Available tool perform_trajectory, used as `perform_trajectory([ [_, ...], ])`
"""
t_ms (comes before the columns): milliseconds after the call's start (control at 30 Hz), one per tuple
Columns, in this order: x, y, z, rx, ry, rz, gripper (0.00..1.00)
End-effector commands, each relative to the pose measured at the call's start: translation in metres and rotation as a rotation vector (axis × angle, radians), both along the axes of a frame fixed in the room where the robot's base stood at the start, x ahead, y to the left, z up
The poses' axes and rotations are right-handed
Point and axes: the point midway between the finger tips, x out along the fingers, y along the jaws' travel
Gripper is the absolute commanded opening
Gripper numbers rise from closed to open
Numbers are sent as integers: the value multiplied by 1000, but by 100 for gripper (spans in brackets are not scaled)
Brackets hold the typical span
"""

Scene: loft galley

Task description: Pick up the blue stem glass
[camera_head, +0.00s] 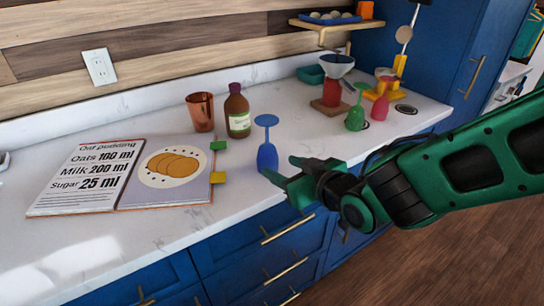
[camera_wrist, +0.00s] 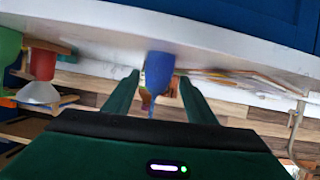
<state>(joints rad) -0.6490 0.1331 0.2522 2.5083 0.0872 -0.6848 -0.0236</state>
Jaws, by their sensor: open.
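The blue stem glass (camera_head: 267,157) stands upside down near the counter's front edge, its bowl on the counter and its round foot on top. My green gripper (camera_head: 280,168) is open, just to the right of the glass and level with its bowl. In the wrist view, which is upside down, the blue glass (camera_wrist: 158,70) shows between the two fingertips (camera_wrist: 160,78), with a gap on each side. I cannot tell how far it sits between the fingers.
An open recipe book (camera_head: 122,180) lies left of the glass. A copper cup (camera_head: 200,112) and a brown bottle (camera_head: 237,112) stand behind it. A green glass (camera_head: 355,115), a pink one (camera_head: 379,108) and a red jar with a funnel (camera_head: 332,92) stand further right. A shelf (camera_head: 335,22) hangs above.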

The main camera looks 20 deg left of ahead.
Motion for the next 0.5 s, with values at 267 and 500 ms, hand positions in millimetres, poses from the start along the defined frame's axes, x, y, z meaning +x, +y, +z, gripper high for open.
perform_trajectory([
  [267,21,23,-14,-2,1,0,51],
  [500,30,32,-18,-2,1,0,51],
])
